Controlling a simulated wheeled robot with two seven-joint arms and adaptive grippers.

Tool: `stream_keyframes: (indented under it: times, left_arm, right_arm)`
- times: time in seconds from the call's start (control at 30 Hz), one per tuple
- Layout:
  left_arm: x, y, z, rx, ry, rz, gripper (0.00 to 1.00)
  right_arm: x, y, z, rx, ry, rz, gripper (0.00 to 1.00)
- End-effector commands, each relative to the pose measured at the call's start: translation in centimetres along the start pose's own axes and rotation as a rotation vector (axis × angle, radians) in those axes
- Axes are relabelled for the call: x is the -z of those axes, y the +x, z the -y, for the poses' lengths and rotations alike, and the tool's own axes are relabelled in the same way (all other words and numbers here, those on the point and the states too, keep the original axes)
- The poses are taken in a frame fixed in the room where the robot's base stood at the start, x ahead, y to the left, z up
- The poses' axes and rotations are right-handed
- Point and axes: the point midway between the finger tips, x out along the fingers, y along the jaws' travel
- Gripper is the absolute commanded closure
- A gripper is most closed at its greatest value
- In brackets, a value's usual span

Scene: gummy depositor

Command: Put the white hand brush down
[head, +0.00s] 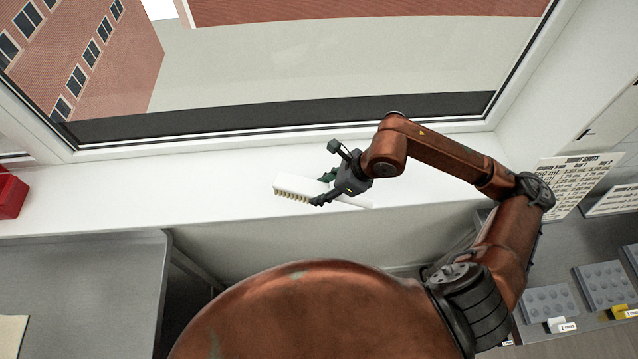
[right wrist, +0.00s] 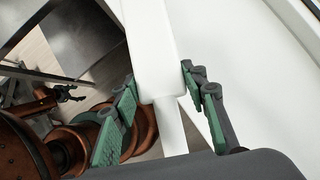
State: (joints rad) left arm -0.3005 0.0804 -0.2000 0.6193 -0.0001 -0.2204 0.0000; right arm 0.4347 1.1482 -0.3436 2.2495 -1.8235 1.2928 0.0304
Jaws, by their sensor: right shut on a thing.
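The white hand brush (head: 296,184) is over the white window sill, near its front edge. Its bristles show along the near side at the left end, and its thin handle points right. My right gripper (head: 324,188) is shut on the brush around its middle. In the right wrist view, the white brush body (right wrist: 150,45) runs up between the green finger pads of my right gripper (right wrist: 158,78). I cannot tell whether the brush touches the sill. My left gripper (right wrist: 68,93) shows small and dark in the right wrist view, its jaws too small to judge.
The white sill (head: 150,190) is clear left of the brush up to a red bin (head: 10,194) at the far left. The window frame runs behind it. Below are a steel table (head: 90,275) at left and a counter with grey trays (head: 603,284) at right.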

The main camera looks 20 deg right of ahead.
Motion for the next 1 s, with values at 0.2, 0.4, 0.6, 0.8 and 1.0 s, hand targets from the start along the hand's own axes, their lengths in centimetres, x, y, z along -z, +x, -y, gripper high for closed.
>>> stream_keyframes:
  times: [0.2, 0.4, 0.6, 0.8, 1.0]
  left_arm:
    - [0.2, -1.2, 0.1, 0.0, 0.0, -0.002, 0.39]
    - [0.3, -1.6, 0.1, 0.0, 0.0, -0.003, 0.39]
    - [0.4, -1.7, 0.1, 0.0, 0.0, -0.004, 0.39]
    - [0.6, -2.9, 0.1, 0.0, 0.0, -0.006, 0.39]
    - [0.6, -2.9, 0.1, 0.0, 0.0, -0.006, 0.39]
  right_arm:
    - [0.8, 3.4, 4.0, -0.004, 0.006, -0.002, 0.91]
    - [1.6, 5.8, 6.1, -0.002, 0.001, 0.002, 0.91]
    - [2.0, 6.8, 6.8, -0.002, 0.0, 0.001, 0.91]
    - [3.3, 8.9, 6.9, -0.005, 0.002, 0.0, 0.91]
    - [3.7, 9.5, 7.0, -0.001, -0.002, 0.001, 0.91]
